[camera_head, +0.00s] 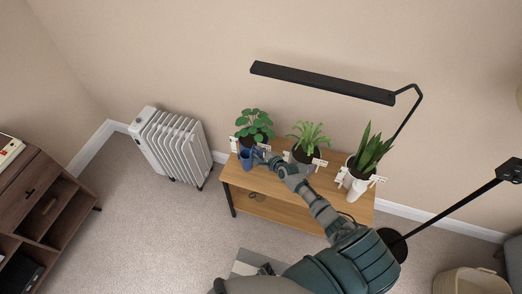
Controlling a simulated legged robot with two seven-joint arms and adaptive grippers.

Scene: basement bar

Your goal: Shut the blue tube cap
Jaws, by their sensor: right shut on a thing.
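A small blue tube (246,159) stands at the left end of the wooden table (232,178), in front of the round-leaved plant. Its blue cap is at the top right, mostly hidden by my gripper and too small to make out clearly. My right gripper (265,159) reaches in from the lower right. It is shut at the tube's upper right side, on the blue cap as far as I can tell. My left gripper is not in view.
Three potted plants stand along the table: round-leaved (255,123), bushy (309,137) and spiky (369,152), with white tags around them. A black lamp (322,82) hangs above. A white radiator (170,145) stands left; carpet there is clear.

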